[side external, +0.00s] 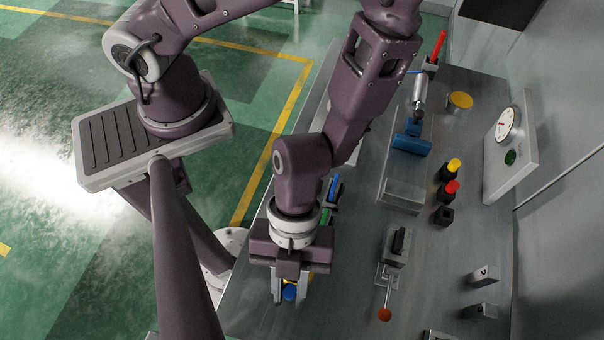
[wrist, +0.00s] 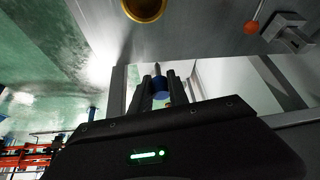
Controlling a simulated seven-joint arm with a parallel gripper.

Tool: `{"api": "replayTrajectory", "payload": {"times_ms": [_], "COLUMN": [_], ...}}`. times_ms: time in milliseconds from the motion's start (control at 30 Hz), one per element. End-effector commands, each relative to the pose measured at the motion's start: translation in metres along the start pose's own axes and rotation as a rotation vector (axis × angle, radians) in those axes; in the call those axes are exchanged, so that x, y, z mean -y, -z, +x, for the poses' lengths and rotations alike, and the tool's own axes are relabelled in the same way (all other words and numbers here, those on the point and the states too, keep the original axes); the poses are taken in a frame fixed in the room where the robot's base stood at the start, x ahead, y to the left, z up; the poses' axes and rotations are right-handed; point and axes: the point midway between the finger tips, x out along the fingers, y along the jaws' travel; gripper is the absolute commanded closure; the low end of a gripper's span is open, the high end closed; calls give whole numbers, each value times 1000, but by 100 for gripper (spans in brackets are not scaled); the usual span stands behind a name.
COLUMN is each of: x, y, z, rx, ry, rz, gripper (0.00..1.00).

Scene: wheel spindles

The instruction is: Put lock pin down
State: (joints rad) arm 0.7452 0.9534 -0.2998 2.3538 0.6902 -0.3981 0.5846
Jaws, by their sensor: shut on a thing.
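My gripper (side external: 290,294) points down over the near end of the grey bench in the side view. A blue-headed part (side external: 289,292), apparently the lock pin, shows between its fingers. In the wrist view my gripper (wrist: 157,92) is shut on this lock pin (wrist: 160,88), and a thin grey shaft sticks out beyond the fingertips. The fingers hide part of the pin. I cannot tell whether the pin touches anything below it.
A toggle clamp (side external: 395,250) with an orange ball handle (side external: 385,314) stands to the right of my gripper. A blue cylinder (side external: 411,144), yellow and red-topped parts (side external: 449,170) and a gauge panel (side external: 510,145) are farther back. A gold ring (wrist: 145,9) shows in the wrist view.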

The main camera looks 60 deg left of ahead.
Motion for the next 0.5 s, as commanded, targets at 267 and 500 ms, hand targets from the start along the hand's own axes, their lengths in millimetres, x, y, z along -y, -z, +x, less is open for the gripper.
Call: {"api": "replayTrajectory", "payload": {"times_ms": [267, 500], "x": [39, 96], "y": [-36, -117], "z": [-29, -100], "rx": [1, 0], "ry": [119, 374], "rz": [-202, -641], "gripper": [100, 100]}}
